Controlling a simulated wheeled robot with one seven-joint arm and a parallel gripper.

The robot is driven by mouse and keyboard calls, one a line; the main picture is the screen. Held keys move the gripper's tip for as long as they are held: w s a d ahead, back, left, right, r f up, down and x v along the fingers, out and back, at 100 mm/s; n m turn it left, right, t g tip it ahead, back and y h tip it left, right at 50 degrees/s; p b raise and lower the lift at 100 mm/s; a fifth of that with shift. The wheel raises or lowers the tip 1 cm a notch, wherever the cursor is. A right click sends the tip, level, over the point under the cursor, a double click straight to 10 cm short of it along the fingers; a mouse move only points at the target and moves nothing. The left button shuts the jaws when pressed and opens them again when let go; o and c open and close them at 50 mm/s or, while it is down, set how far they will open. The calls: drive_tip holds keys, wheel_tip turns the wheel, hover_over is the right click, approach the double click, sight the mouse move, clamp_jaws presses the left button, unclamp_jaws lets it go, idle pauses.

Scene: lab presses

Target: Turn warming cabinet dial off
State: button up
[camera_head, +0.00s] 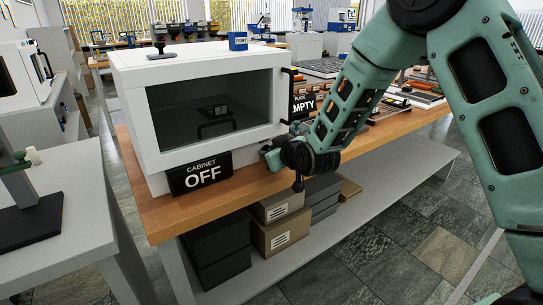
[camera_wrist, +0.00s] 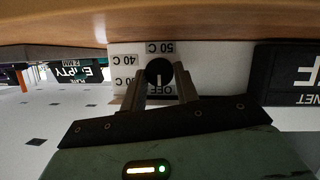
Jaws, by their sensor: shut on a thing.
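The warming cabinet (camera_head: 140,110) is a white box with a dark glass door, standing on a wooden bench. Its black dial (camera_wrist: 160,70) shows in the wrist view on a white panel with labels 50 C, 40 C and OFF. A white mark on the dial points toward the OFF label (camera_wrist: 160,91), which lies partly between the fingers. My gripper (camera_wrist: 160,77) is shut on the dial, one finger on each side. In the head view my gripper (camera_head: 272,157) is at the cabinet's lower right front, and the dial is hidden. The cabinet sign (camera_head: 202,173) reads OFF.
A black plate sign (camera_head: 304,104) reading EMPTY stands right of the cabinet. Boxes (camera_head: 283,222) sit on the shelf below the bench top (camera_head: 170,215). Another bench (camera_head: 60,215) is at left, with floor between. Open floor (camera_head: 400,245) lies at right.

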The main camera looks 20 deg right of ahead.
idle(0.4)
drive_tip(key=o, duration=1)
drive_tip(key=shift+c, duration=0.2)
